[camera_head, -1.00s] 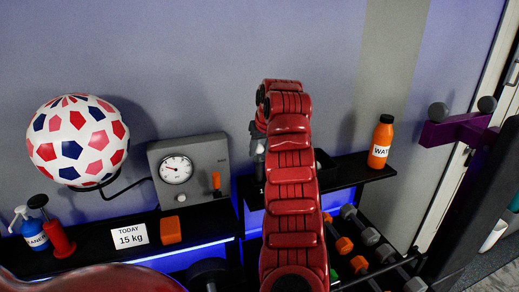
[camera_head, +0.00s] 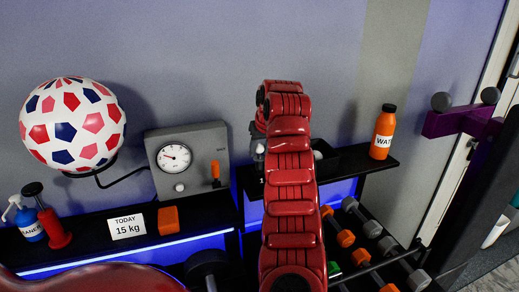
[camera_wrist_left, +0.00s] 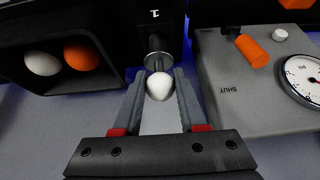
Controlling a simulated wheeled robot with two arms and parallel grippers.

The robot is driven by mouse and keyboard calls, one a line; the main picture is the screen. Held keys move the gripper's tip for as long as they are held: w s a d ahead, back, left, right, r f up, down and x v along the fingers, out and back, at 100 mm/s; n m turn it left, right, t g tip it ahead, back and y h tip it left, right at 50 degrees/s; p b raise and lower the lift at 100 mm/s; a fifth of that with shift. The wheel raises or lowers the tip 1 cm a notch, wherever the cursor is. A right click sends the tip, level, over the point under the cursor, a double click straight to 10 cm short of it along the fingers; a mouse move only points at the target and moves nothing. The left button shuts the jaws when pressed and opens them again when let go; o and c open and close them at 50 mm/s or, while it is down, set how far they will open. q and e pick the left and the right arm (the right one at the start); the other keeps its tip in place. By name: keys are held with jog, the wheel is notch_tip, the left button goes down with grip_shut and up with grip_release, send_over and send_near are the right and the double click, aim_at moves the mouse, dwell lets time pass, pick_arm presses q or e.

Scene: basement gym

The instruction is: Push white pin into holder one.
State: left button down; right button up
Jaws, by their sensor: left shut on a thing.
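The white pin (camera_wrist_left: 160,87) shows its rounded head in the left wrist view, with a thin metal shaft pointing at holder one. Holder one (camera_wrist_left: 157,48) is a dark cylinder with a metal rim, below a label "1". The shaft meets the holder's mouth in the picture; how deep it sits I cannot tell. My left gripper (camera_wrist_left: 159,74) is shut on the pin, a finger on each side of its head. In the head view my red left arm reaches up to the wall shelf and hides most of the gripper and holder. My right gripper is not in view.
A dark bin (camera_wrist_left: 60,92) with a white and an orange ball stands beside the holder. A grey gauge box (camera_head: 190,160) is on the other side. An orange water bottle (camera_head: 384,132) stands on the shelf's right end. Dumbbells (camera_head: 360,235) lie below.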

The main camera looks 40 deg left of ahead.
pick_arm(q)
jog(key=shift+f, duration=0.1)
dwell(0.4)
jog(key=shift+c, duration=1.9)
grip_release()
jog(key=shift+d+r, duration=0.15)
jog(key=shift+r, duration=0.25)
jog(key=p+v, duration=0.7)
jog(key=v, duration=0.9)
jog(key=shift+s+r, duration=0.15)
jog(key=shift+r, duration=0.15)
